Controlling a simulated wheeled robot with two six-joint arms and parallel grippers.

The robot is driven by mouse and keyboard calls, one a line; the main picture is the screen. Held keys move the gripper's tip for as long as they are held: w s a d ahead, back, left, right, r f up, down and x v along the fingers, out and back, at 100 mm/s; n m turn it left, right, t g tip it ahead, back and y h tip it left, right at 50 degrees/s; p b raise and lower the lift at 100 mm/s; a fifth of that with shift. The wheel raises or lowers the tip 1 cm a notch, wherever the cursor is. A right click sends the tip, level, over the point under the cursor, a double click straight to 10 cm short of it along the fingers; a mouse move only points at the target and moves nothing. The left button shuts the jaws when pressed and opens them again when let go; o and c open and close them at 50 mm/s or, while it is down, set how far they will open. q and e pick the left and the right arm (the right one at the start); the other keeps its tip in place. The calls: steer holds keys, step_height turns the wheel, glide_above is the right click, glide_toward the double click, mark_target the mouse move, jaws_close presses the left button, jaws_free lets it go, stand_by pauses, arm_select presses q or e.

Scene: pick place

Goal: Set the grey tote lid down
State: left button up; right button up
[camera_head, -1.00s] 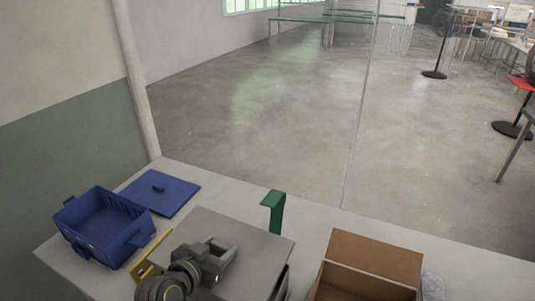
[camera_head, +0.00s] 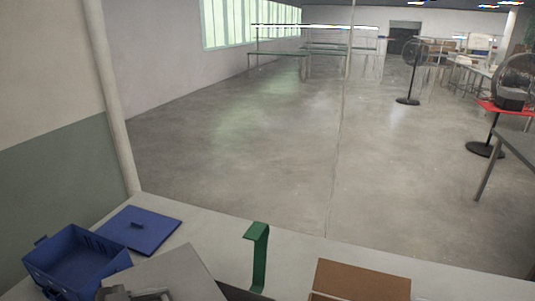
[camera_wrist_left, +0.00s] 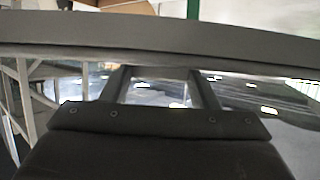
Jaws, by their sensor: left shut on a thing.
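The grey tote lid (camera_head: 175,268) shows at the bottom of the head view, a flat grey panel right of the blue tote. My left gripper (camera_head: 140,294) shows at the lid's near-left part, cut off by the frame. It is shut on the lid. In the left wrist view the lid's edge (camera_wrist_left: 160,35) runs across the top as a wide grey band. The fingers of my left gripper (camera_wrist_left: 160,88) reach up to it; their contact is hidden. I cannot tell how high the lid is above the table. My right gripper is not in view.
A blue tote (camera_head: 75,262) and a flat blue lid (camera_head: 138,230) lie on the pale table (camera_head: 208,228) at left. A green bracket (camera_head: 258,252) stands behind a dark grey edge (camera_head: 240,292). A cardboard box (camera_head: 360,281) is at right. Some bare table shows behind the lid.

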mark_target(194, 287)
arm_select(q)
steer(key=shift+s+r, duration=0.1)
stand_by(0.6)
steer(key=s+d+r+m+g+h, duration=0.2)
steer(key=d+r+m+g, duration=0.2)
steer(key=d+r, duration=0.5)
step_height(194, 287, up, 3)
steer(key=shift+d+f+m+g, duration=0.1)
steer(key=shift+d+m+g, duration=0.25)
steer(key=shift+g, duration=0.25)
steer(key=shift+a, duration=0.1)
